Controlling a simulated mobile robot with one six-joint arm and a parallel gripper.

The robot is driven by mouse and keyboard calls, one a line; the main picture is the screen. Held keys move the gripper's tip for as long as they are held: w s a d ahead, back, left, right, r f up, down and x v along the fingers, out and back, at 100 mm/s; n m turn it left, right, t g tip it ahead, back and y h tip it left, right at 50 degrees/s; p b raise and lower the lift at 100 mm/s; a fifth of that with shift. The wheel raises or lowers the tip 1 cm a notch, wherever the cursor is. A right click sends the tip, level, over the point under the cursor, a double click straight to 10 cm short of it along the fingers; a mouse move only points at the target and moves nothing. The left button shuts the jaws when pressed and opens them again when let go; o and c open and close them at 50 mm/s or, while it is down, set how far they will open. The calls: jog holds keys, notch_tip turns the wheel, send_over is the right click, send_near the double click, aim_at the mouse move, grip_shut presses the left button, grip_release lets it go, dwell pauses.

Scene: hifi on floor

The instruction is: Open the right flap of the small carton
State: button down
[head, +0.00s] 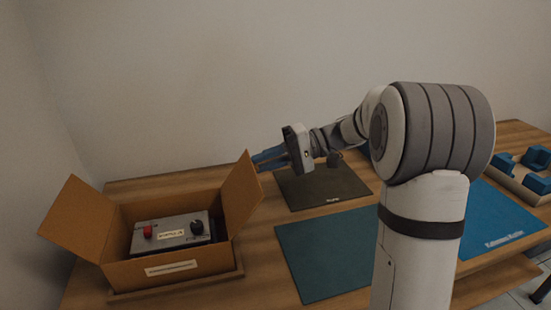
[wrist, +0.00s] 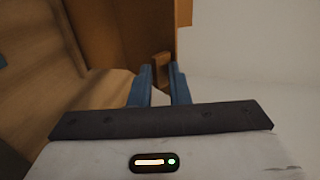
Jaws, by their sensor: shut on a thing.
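The small carton (head: 180,270) stands at the left of the table in the head view, with a label on its front. Its right flap (head: 241,195) stands up, leaning a little outward to the right. The left flap (head: 80,218) leans outward to the left. My gripper (head: 257,161) reaches in from the right, and its blue fingers meet the right flap's upper edge. In the wrist view, the fingers (wrist: 161,72) are shut on a small brown tab (wrist: 161,66) of that flap. The fingertips are partly hidden behind the flap in the head view.
A grey device (head: 172,232) with a red knob and a black knob sits inside the carton. A dark mat (head: 325,188), a teal mat (head: 325,250) and a blue mat (head: 490,222) lie to the right. A tray with blue blocks (head: 535,158) is far right.

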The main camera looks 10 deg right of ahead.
jog(key=shift+s+a+f, duration=0.1)
jog(key=shift+a+f, duration=0.05)
jog(key=shift+f, duration=0.35)
jog(key=shift+s+a+f, duration=0.1)
jog(key=shift+f, duration=0.4)
jog(key=c, duration=1.8)
grip_release()
jog(key=o, duration=0.5)
jog(key=shift+w+a+f, duration=0.1)
jog(key=shift+w+a, duration=0.05)
jog(key=shift+a, duration=0.2)
jog(key=shift+d, duration=0.1)
jog(key=shift+c, duration=0.3)
jog(key=shift+d, duration=0.25)
jog(key=shift+c, duration=0.6)
jog(key=v, duration=0.5)
jog(key=p+v, duration=0.1)
jog(key=v, duration=0.1)
jog(key=shift+w+d+r, duration=0.15)
jog(key=shift+d+r, duration=0.1)
jog(key=shift+r, duration=0.25)
jog(key=shift+c, duration=0.4)
